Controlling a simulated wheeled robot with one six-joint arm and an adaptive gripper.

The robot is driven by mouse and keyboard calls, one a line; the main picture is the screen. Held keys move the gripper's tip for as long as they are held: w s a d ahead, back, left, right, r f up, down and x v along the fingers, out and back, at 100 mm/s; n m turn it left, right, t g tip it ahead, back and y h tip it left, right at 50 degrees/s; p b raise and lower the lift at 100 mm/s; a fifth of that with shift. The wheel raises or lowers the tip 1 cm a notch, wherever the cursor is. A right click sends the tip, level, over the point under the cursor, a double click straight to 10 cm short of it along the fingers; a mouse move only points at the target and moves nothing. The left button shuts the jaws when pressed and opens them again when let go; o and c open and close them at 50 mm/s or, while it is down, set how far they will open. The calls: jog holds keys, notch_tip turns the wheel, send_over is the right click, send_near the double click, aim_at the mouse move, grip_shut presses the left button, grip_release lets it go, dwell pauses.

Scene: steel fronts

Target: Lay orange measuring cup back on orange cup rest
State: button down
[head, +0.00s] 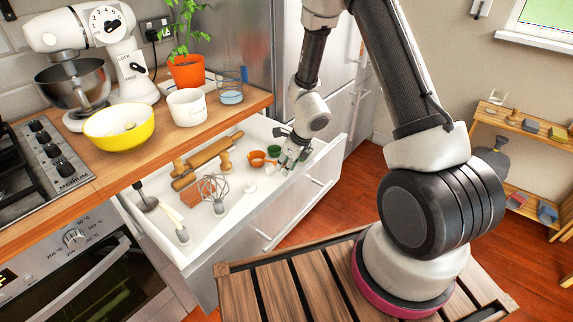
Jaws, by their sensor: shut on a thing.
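My gripper (288,163) reaches down into the right end of the open drawer and is shut, with its fingers small in view. I cannot tell surely which of the two is the orange cup rest. Whether the held cup touches the drawer floor is too small to tell.
The white drawer (232,245) also holds a rolling pin (208,160), a whisk (214,190) and other utensils left of my gripper. The wooden counter (160,150) overhangs its back, with a yellow bowl (119,126), white pot (187,107) and plant. A slatted wooden top (285,290) is in front.

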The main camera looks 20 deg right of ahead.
jog(key=shift+f, duration=0.25)
jog(key=c, duration=1.2)
grip_release()
jog(key=s+d+r+n, duration=0.2)
jog(key=s+r+n, duration=0.25)
jog(key=r, duration=0.45)
jog(key=s+d+r+n, duration=0.25)
jog(key=r+n, duration=0.25)
jog(key=r, duration=0.5)
jog(key=s+d+r+n, duration=0.1)
jog(key=s+r+n, duration=0.4)
jog(key=r, duration=0.4)
jog(key=s+d+r+n+h, duration=0.1)
jog(key=s+d+r+n, duration=0.1)
jog(key=s+r+n, duration=0.1)
jog(key=s+d+r+n, duration=0.3)
jog(key=s+n, duration=0.3)
jog(key=s, duration=0.1)
jog(key=s+d+r+n+h, duration=0.1)
jog(key=s+d+r+n, duration=0.2)
jog(key=s+n, duration=0.2)
jog(key=shift+s+d+r+t+h, duration=0.2)
jog(key=shift+s+d+t+h, duration=0.1)
jog(key=shift+t, duration=0.1)
